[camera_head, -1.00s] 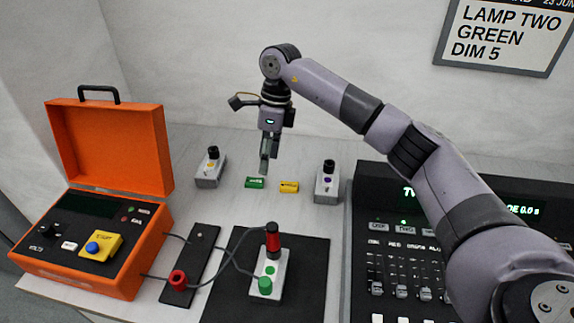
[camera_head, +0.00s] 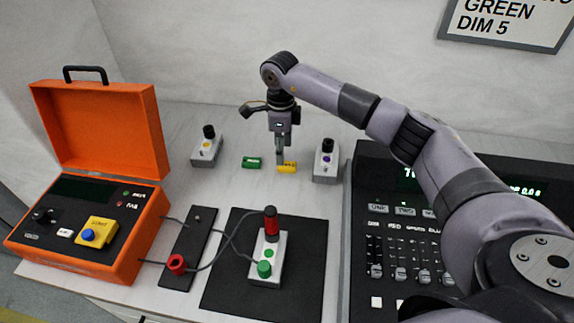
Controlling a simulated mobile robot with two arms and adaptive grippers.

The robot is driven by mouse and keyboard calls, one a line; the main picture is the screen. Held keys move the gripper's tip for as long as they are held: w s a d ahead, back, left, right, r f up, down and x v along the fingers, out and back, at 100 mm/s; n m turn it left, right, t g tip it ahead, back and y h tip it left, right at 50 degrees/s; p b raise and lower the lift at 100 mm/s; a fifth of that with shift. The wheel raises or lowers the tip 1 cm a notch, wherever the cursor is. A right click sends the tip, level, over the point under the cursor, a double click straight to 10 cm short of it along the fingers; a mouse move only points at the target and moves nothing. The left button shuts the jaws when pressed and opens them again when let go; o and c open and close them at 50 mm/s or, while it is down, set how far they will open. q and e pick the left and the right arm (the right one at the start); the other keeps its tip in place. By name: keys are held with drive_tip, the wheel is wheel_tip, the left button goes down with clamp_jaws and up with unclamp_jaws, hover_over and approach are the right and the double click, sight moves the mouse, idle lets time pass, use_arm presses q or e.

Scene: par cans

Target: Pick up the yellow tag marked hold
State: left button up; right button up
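The yellow tag (camera_head: 291,168) lies on the pale table, right of a green tag (camera_head: 251,162). Its marking is too small to read. My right gripper (camera_head: 281,161) points straight down, with its fingertips at the left part of the yellow tag and covering some of it. I cannot tell whether the fingers touch the tag or whether they are open or shut. My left gripper is not in view.
Two small grey boxes with black knobs stand left (camera_head: 207,148) and right (camera_head: 326,163) of the tags. An open orange case (camera_head: 100,130) is at the left. A black mat (camera_head: 225,287) holds a box with a red-and-black post (camera_head: 271,225). A console (camera_head: 375,165) is at the right.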

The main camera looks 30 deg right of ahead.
sight(285, 165)
drive_tip(key=f, duration=0.2)
drive_tip(key=f+p, duration=0.1)
drive_tip(key=f, duration=0.1)
drive_tip(key=shift+s+d+f, duration=0.1)
drive_tip(key=shift+s+d, duration=0.1)
drive_tip(key=shift+d, duration=0.2)
drive_tip(key=shift+f, duration=0.55)
drive_tip(key=shift+c, duration=0.4)
drive_tip(key=c, duration=0.9)
